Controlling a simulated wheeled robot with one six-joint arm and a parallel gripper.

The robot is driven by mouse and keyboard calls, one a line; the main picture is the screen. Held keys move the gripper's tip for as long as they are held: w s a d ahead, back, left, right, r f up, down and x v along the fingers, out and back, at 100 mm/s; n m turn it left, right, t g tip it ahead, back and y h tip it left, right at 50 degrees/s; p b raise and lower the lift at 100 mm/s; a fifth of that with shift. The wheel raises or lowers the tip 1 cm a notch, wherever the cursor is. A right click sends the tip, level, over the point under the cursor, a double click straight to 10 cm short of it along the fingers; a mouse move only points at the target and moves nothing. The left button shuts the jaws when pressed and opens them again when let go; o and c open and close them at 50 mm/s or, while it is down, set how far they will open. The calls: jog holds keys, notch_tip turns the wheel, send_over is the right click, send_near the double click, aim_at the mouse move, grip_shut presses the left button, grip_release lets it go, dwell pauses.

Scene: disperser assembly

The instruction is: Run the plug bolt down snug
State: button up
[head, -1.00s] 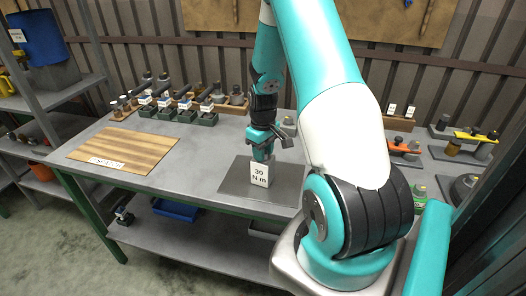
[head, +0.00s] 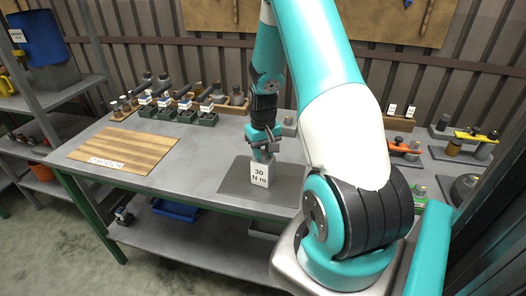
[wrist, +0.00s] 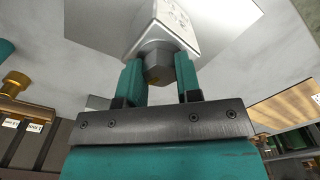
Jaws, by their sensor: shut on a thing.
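My gripper (head: 262,150) points down at a grey block with a white "30 N m" label (head: 260,174), which stands on a dark plate (head: 235,190) on the bench. In the wrist view, the two teal fingers (wrist: 159,82) are shut on a dark grey hex head, the plug bolt (wrist: 157,64). The bolt sits against the pale grey block (wrist: 165,25). The bolt's shank and thread are hidden, so I cannot tell how deep it sits.
A wooden board (head: 125,151) lies on the left of the bench. Rows of small parts in green trays (head: 180,113) stand at the back. More tools and parts (head: 465,140) lie on the right. The bench front left of the plate is clear.

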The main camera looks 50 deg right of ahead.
aim_at(263, 152)
jog(key=o, duration=0.9)
notch_tip(263, 152, up, 18)
jog(key=shift+f+b, duration=0.25)
jog(key=shift+b, duration=0.7)
